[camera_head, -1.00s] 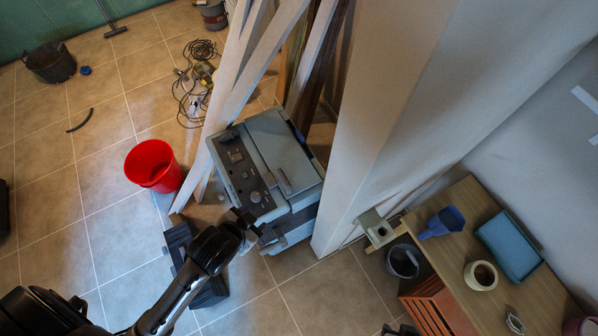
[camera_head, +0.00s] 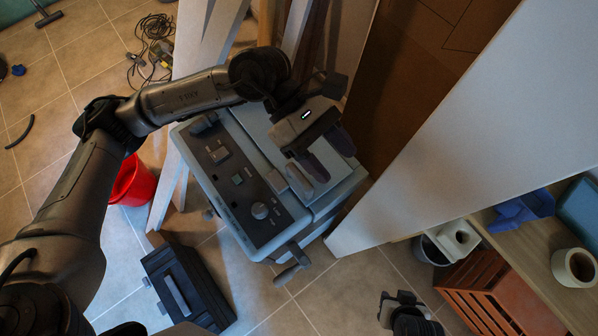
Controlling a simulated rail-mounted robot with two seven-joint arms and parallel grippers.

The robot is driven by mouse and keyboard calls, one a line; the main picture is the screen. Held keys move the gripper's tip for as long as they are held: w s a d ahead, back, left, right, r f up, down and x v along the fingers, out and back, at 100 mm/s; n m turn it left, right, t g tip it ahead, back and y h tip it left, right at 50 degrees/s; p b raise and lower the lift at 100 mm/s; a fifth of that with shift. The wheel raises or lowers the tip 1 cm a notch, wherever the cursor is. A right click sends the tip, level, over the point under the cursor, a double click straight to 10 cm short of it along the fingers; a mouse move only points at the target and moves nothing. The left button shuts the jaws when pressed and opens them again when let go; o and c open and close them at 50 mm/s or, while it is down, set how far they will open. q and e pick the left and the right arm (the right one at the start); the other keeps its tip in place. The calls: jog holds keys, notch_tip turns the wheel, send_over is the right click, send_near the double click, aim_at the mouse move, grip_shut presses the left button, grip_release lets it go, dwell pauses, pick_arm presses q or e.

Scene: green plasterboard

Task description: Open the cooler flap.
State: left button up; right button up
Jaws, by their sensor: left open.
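The cooler (camera_head: 217,185) is a grey-blue box with a dark control panel, a knob and buttons, standing on the tiled floor near the centre. Its flap (camera_head: 247,120) is the flat lid beside the panel and looks shut. My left gripper (camera_head: 335,163) is open above the flap's right part, its fingers pointing down and right; whether they touch the lid is unclear. The gripper and arm hide part of the flap. My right gripper (camera_head: 404,302) is at the bottom edge, away from the cooler; its jaw opening is unclear.
Pale leaning boards (camera_head: 212,45) stand behind the cooler, and a large white panel (camera_head: 450,150) is close on its right. A red bucket (camera_head: 130,185) and black toolbox (camera_head: 186,288) are on the left. A wooden bench (camera_head: 535,242) with an orange crate (camera_head: 478,292) is at right.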

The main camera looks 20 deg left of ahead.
aim_at(299, 176)
pick_arm(q)
jog(key=w+a+f+m+t+y+b, duration=0.25)
jog(key=w+a+f+y+b, duration=0.2)
jog(key=a+f+y, duration=0.5)
jog(key=shift+n+h, duration=0.25)
jog(key=shift+h, duration=0.5)
jog(key=x, duration=1.1)
jog(key=shift+a+f, duration=0.1)
jog(key=shift+a, duration=0.1)
pick_arm(e)
notch_tip(299, 176, down, 7)
jog(key=shift+a+r, duration=0.15)
jog(key=shift+r, duration=0.05)
jog(key=shift+w, duration=0.1)
pick_arm(q)
grip_shut()
pick_arm(e)
jog(key=shift+a, duration=0.15)
